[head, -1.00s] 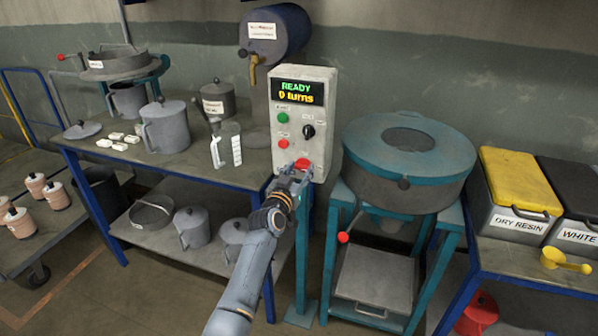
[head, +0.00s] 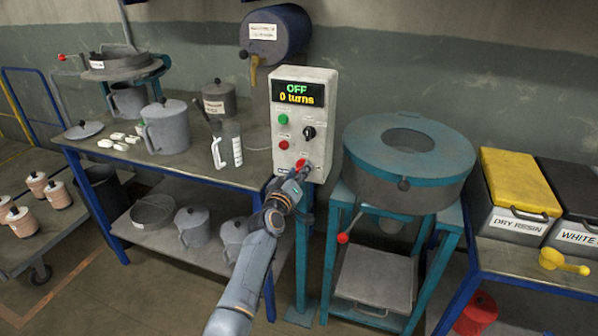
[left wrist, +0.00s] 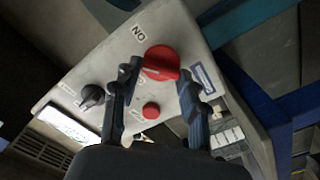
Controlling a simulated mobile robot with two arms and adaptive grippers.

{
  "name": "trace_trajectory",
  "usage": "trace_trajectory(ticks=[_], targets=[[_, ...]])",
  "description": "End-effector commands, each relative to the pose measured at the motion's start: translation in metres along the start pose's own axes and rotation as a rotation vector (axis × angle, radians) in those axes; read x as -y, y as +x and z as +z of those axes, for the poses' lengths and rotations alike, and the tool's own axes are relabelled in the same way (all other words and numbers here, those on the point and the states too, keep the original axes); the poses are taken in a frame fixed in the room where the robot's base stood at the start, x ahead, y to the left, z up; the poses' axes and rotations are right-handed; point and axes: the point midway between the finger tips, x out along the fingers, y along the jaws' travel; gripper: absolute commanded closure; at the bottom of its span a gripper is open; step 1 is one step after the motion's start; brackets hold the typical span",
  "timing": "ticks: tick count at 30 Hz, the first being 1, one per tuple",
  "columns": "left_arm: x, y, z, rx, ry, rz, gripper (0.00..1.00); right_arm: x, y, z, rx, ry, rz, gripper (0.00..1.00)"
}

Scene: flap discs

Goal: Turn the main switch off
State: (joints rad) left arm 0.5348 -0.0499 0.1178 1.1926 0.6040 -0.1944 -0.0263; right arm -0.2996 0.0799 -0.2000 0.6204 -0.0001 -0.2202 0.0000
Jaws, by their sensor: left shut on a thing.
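The control box (head: 324,152) stands on a teal post in the middle of the head view. Its display (head: 299,94) reads "OFF" and "0 turns". The red main switch (head: 301,163) is low on the box's front face; in the left wrist view it is the large red knob (left wrist: 161,62). My left gripper (head: 297,174) is at the switch, its fingers on either side of the red knob in the left wrist view (left wrist: 160,76), and shut on it. The gripper partly hides the switch in the head view. My right gripper is not in view.
A green button (head: 283,119), a small red button (head: 283,145) and a black selector knob (head: 308,132) are also on the box. A round teal-topped machine (head: 372,150) stands close on the right. A bench (head: 225,172) with cans is on the left.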

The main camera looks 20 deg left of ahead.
Motion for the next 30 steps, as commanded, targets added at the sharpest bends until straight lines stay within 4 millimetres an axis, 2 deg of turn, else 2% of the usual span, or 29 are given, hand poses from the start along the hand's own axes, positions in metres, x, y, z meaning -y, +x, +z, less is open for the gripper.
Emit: trace_trajectory(ticks=[18,30], targets=[[0.0028,-0.0001,0.0018,0.001,-0.58,-0.002,0.88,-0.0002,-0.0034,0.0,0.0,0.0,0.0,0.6],[0.0039,-0.0001,0.003,0.002,-0.838,-0.002,0.88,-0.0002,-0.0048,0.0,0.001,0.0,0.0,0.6]])
